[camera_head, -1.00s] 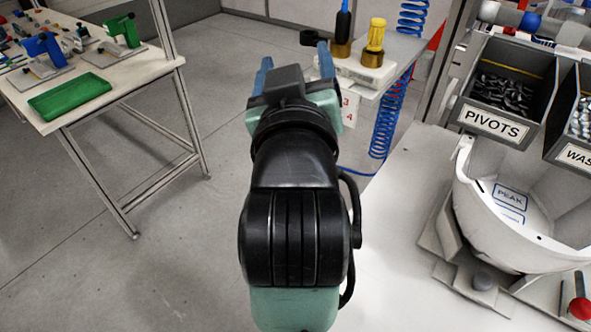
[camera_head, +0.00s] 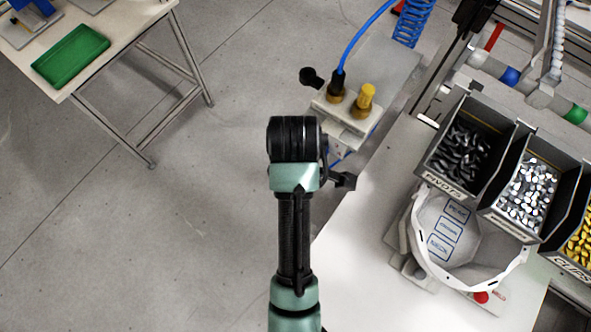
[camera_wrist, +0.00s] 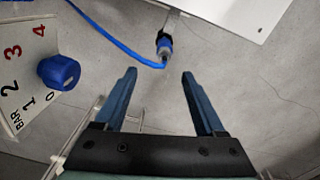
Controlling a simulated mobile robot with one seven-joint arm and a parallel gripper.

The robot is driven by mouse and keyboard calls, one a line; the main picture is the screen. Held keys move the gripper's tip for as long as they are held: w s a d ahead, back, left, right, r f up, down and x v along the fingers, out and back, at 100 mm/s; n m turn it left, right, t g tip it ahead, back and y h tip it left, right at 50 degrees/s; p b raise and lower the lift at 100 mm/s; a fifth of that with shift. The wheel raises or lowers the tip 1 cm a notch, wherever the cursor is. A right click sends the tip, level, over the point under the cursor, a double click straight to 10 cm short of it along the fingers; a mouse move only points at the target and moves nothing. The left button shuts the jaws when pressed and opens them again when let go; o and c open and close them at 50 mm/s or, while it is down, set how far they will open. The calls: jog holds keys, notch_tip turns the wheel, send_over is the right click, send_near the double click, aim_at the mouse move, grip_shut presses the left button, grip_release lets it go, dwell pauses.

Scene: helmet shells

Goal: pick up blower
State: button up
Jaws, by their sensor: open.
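In the wrist view, my gripper (camera_wrist: 158,78) is open, with two blue fingers spread apart and nothing between them. Ahead of the fingertips, a blue hose (camera_wrist: 112,40) runs from the top left to a blue and dark fitting (camera_wrist: 164,44) with a light, thin end pointing up the picture. This may be the blower; I cannot tell for certain. It lies just beyond the fingertips, roughly centred between them, and appears apart from them. In the head view, my arm hides the gripper and this fitting.
A panel marked BAR (camera_wrist: 18,70) with a blue knob (camera_wrist: 58,72) is left of my fingers. A regulator block (camera_head: 345,116) with a yellow cap (camera_head: 366,94) stands beyond my arm. Parts bins (camera_head: 466,150) and a white helmet shell (camera_head: 452,240) are right.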

jog(key=f, duration=0.4)
jog(key=s+f, duration=0.1)
jog(key=f, duration=0.2)
jog(key=shift+s+b, duration=0.1)
jog(key=shift+b, duration=0.25)
jog(key=shift+w+f+p, duration=0.15)
jog(key=shift+f+p, duration=0.2)
jog(key=shift+f, duration=1.1)
jog(key=shift+w+f+p, duration=0.15)
jog(key=shift+f+p, duration=0.15)
jog(key=shift+f, duration=1.1)
jog(key=c, duration=1)
jog(key=shift+r, duration=0.15)
